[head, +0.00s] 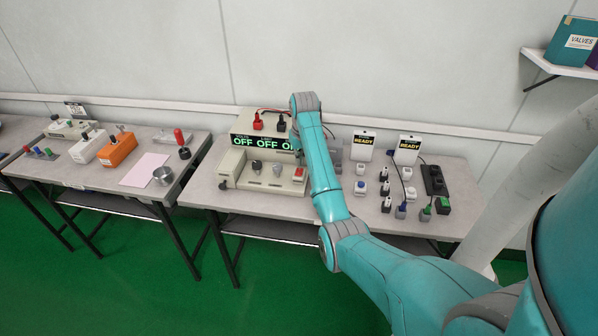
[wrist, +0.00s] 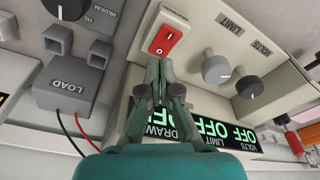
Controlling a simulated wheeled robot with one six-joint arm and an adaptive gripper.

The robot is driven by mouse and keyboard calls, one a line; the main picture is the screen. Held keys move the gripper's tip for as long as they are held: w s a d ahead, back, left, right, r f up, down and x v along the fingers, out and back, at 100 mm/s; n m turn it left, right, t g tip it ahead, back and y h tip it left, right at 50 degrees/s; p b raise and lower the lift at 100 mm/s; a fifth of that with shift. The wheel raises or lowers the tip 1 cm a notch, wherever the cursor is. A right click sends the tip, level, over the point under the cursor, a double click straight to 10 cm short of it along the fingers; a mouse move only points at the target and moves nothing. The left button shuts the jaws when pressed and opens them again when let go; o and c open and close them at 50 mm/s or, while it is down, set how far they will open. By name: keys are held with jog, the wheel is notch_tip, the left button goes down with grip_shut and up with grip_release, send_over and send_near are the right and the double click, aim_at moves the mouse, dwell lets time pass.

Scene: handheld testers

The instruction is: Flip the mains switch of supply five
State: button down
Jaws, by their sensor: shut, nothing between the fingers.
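The power supply (head: 243,166) stands on the middle bench, with a dark display (head: 258,143) showing green OFF readings. The wrist view shows its beige front panel (wrist: 196,30) with a red rocker switch (wrist: 165,39) in a pale surround. My gripper (wrist: 159,68) is shut and empty. Its fingertips lie just below the switch in the wrist picture; I cannot tell whether they touch it. In the head view my arm hides the supply's right end and the gripper. No number five is readable.
Two knobs, LIMIT (wrist: 215,69) and VOLTS (wrist: 249,87), sit beside the switch. A grey LOAD box (wrist: 70,85) with red and black wires is close on the other side. Chargers (head: 363,144), plugs and a power strip (head: 434,180) crowd the bench's right part.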

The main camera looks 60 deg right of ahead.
aim_at(300, 170)
jog(key=shift+r, duration=2.25)
